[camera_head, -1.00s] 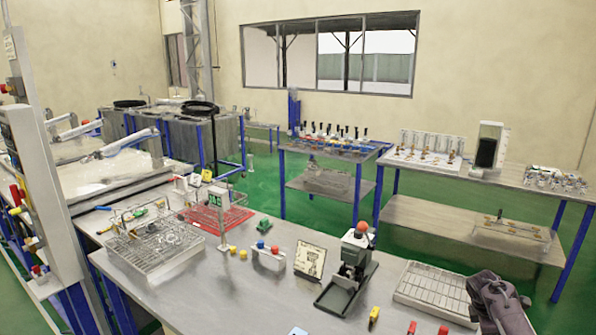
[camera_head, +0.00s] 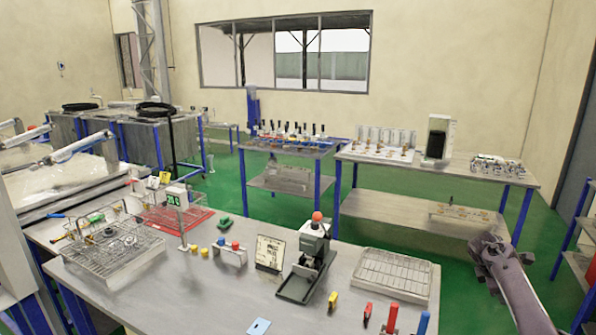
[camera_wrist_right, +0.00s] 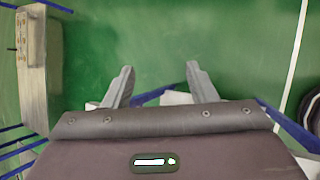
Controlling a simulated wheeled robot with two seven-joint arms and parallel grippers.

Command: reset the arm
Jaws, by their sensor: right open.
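My right arm comes in from the lower right in the head view. Its gripper (camera_head: 488,251) hangs over the green floor, to the right of the workbench (camera_head: 215,285) and clear of it. The gripper is open and empty. My left gripper is not in the head view.
The bench holds a wire basket (camera_head: 104,244), a red tray (camera_head: 172,217), a small press (camera_head: 308,262) and a grey slotted tray (camera_head: 393,274). Two further tables stand behind; green floor lies between.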

